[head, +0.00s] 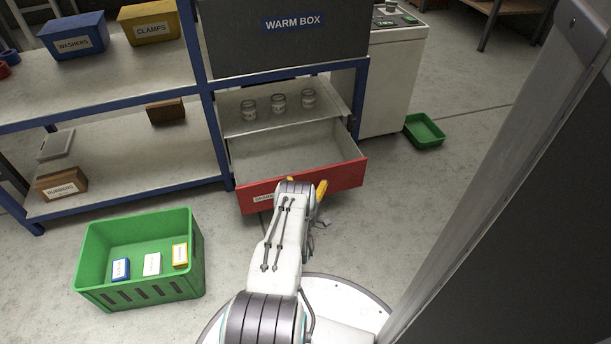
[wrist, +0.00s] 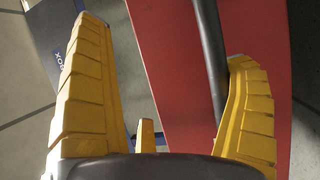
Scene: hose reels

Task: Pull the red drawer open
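The red drawer (head: 345,176) is under the warm box and stands well out of its frame; its grey inside looks empty. In the wrist view its red front (wrist: 172,60) fills much of the picture, with a dark bar handle (wrist: 211,50) across it. My gripper (head: 306,188) is at the drawer front, which it partly hides. In the wrist view my gripper's yellow fingers (wrist: 160,105) are spread wide. The handle lies between them, close beside the right finger and well apart from the left one. I cannot tell whether the right finger touches it.
Several jars (head: 279,101) stand on the shelf above the drawer. A green crate (head: 140,291) with small boxes is on the floor at left. A small green tray (head: 424,131) lies by the white cabinet (head: 390,85). A grey post (head: 500,170) rises at right.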

